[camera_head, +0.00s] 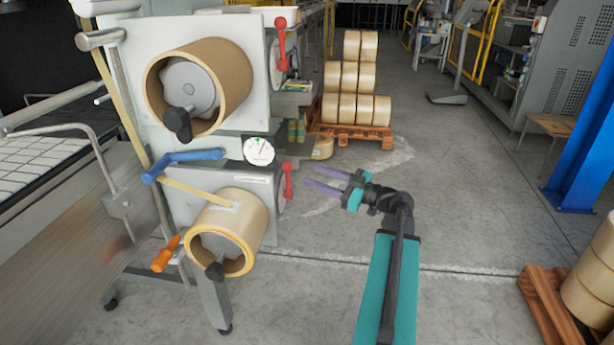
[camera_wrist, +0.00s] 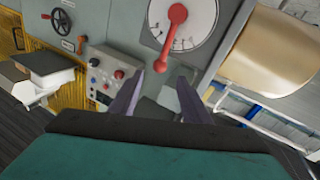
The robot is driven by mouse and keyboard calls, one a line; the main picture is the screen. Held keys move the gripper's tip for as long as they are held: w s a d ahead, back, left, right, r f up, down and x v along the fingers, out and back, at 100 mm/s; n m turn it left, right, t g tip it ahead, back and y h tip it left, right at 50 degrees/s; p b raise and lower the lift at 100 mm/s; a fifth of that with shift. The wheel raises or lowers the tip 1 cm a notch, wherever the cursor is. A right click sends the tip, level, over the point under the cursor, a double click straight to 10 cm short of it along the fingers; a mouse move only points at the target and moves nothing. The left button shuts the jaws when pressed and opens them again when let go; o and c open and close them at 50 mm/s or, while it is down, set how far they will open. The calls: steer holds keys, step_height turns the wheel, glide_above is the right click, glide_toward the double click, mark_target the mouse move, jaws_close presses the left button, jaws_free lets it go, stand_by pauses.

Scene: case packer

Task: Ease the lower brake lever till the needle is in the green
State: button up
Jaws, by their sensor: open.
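The lower brake lever (camera_head: 288,180) is red and stands about upright on the side of the lower panel, right of the lower tape roll (camera_head: 228,235). A red lever on a white scale also shows in the wrist view (camera_wrist: 172,38), beyond the fingertips. My gripper (camera_head: 311,176) is open and empty, a short way right of the lower lever and pointing left at it. Its two fingers also show in the wrist view (camera_wrist: 160,76), apart from the lever. The round white gauge (camera_head: 259,150) sits between the two rolls. Its needle is too small to read against the green.
An upper red lever (camera_head: 281,40) stands beside the upper tape roll (camera_head: 205,85). A blue handle (camera_head: 185,162) and an orange handle (camera_head: 166,253) are at the left. A pallet (camera_head: 350,136) of stacked rolls is behind.

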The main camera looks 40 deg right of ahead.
steer(key=shift+v, duration=1.7)
steer(key=c, duration=1)
steer(key=m, duration=0.2)
steer(key=shift+m, duration=0.4)
jaws_close()
steer(key=w+d+m+g+p, duration=0.2)
steer(key=d+m+p, duration=0.4)
steer(key=m, duration=1.2)
steer(key=shift+w+d+r+m+y+p, duration=0.2)
steer(key=shift+w+d+m+y+p, duration=0.15)
steer(key=shift+d, duration=0.3)
